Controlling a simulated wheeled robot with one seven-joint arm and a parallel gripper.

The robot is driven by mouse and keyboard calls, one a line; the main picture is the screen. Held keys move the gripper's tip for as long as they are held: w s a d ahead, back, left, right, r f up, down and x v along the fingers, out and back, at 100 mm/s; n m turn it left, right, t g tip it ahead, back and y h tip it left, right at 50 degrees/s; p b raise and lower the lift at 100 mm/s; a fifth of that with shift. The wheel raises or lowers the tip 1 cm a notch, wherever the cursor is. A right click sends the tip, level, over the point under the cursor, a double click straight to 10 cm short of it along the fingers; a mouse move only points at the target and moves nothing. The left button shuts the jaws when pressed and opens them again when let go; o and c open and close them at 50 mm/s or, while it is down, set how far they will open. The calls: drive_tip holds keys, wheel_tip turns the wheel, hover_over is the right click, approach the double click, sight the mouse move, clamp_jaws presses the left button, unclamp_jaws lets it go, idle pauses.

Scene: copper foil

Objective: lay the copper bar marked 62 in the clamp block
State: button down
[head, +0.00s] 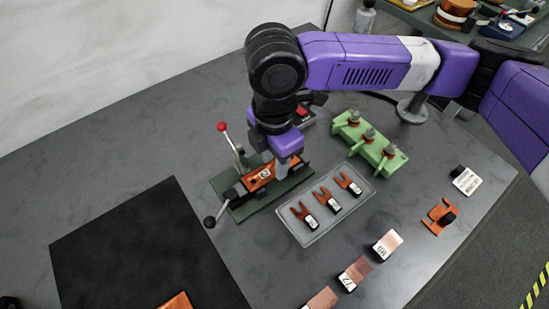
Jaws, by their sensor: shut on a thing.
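The clamp block (236,205) is a dark green base with dark jaws, a red-knobbed lever and a black-knobbed lever, in the middle of the head view. A copper bar (256,182) with a small white label lies at or just over the block's middle, lined up along it. The label is too small to read surely. My gripper (282,172) points down at the bar's right end and is shut on it. The fingertips are partly hidden, and I cannot tell whether the bar rests on the block.
A grey tray (312,238) with fork-shaped copper pieces lies right of the block, and a green rack (375,148) stands behind it. Labelled copper samples (386,245) lie in front. An orange piece (438,217) is at right. A black mat (140,250) covers the left front.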

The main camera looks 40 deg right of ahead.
drive_tip(key=c, duration=1.3)
unclamp_jaws()
drive_tip(key=shift+o, duration=0.2)
drive_tip(key=shift+r, duration=0.15)
drive_tip(key=shift+r+p, duration=1.35)
drive_tip(key=shift+p, duration=0.2)
drive_tip(key=o, duration=0.6)
